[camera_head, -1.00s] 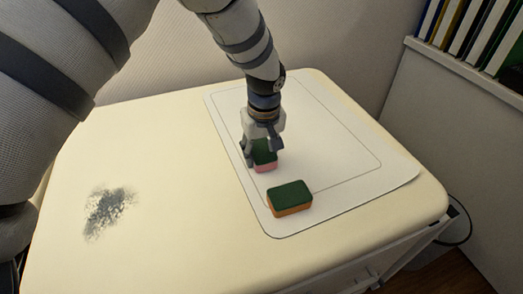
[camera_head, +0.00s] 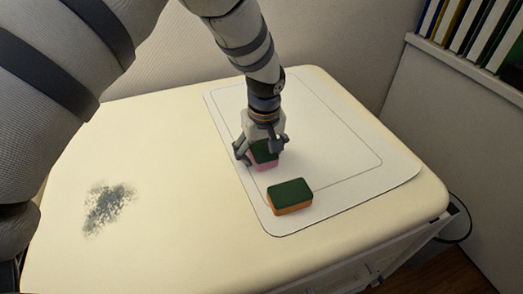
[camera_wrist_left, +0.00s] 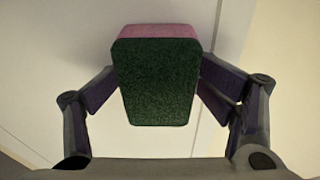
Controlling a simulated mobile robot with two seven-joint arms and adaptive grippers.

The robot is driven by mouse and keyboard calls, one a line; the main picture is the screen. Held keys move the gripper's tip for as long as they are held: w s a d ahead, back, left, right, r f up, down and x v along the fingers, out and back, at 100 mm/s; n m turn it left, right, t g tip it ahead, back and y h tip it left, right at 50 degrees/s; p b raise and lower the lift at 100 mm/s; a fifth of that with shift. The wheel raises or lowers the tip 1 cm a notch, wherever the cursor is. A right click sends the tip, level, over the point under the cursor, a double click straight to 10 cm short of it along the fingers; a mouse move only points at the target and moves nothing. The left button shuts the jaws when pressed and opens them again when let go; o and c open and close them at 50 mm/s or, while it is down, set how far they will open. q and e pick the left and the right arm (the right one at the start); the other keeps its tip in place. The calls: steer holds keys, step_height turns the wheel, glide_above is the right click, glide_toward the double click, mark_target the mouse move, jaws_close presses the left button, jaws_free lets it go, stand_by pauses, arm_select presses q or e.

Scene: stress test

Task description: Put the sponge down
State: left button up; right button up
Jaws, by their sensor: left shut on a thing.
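A pink sponge with a dark green top (camera_head: 265,163) is between the fingers of my left gripper (camera_head: 261,149), over the left part of the white mat (camera_head: 330,150). In the wrist view the same sponge (camera_wrist_left: 156,82) shows its green face towards the camera, with a finger against each side. My left gripper is shut on it and points down. Whether the sponge's underside touches the mat is hard to tell. My right gripper is not in view.
An orange sponge with a green top (camera_head: 290,197) lies nearer on the mat, close to the held one. A dark speckled stain (camera_head: 108,208) marks the cream table (camera_head: 170,220) at left. The mat's right part is clear. Books (camera_head: 480,35) stand at upper right.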

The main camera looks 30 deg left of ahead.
mark_target(263, 152)
arm_select(q)
step_height(263, 152, up, 13)
steer(key=s+d+p, duration=0.1)
steer(key=p, duration=0.1)
steer(key=shift+s, duration=0.2)
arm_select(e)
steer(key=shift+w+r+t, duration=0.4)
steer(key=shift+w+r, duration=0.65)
